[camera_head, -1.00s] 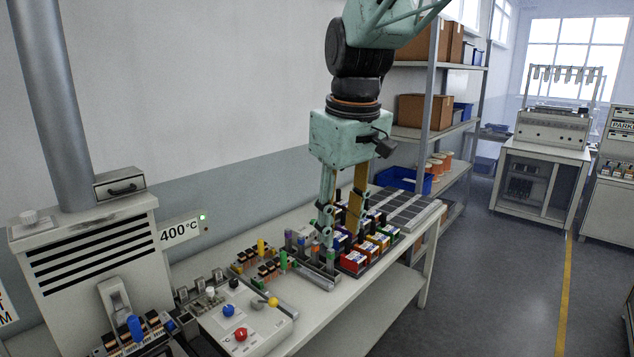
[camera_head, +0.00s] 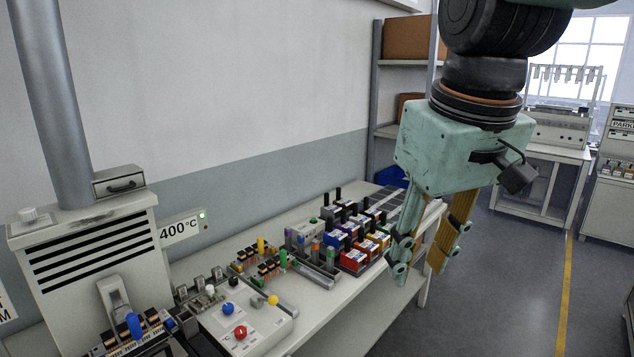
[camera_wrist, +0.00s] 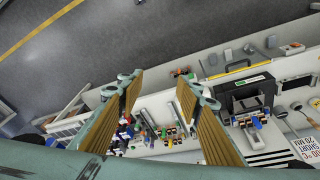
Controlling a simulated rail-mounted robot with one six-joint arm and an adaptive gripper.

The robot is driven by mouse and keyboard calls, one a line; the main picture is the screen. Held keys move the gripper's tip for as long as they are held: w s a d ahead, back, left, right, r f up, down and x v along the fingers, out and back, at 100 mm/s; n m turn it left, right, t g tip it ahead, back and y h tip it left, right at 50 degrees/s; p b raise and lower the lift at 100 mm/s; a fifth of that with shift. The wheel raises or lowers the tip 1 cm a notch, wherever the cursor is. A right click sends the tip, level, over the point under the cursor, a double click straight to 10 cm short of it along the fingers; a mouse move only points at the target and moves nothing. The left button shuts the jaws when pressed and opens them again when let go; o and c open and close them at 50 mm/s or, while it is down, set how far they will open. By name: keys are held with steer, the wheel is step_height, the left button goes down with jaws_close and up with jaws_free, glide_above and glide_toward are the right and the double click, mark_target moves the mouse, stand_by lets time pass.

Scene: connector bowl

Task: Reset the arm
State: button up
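My gripper (camera_head: 420,268) hangs in the air over the front right edge of the workbench (camera_head: 345,318), near the coloured connector blocks but apart from them. Its two fingers are spread with a clear gap and nothing between them. In the wrist view my gripper (camera_wrist: 158,92) also shows open and empty, with the bench far below. The connector blocks (camera_head: 354,260), red, blue and yellow, stand in rows on the bench.
A grey furnace-like unit (camera_head: 92,262) with a 400°C sign (camera_head: 180,230) stands at the left. A control box (camera_head: 255,327) with coloured knobs is in front. Shelves (camera_head: 405,62) stand behind. The floor (camera_head: 510,270) at right is clear.

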steer(key=s+d+f+m, duration=0.2)
steer(key=s, duration=0.6)
steer(key=s+d+f+m+t, duration=0.1)
steer(key=s+d+f, duration=0.2)
steer(key=s, duration=0.6)
steer(key=shift+d+m+b, duration=0.35)
steer(key=shift+m+b, duration=0.05)
steer(key=shift+r, duration=0.1)
stand_by(0.4)
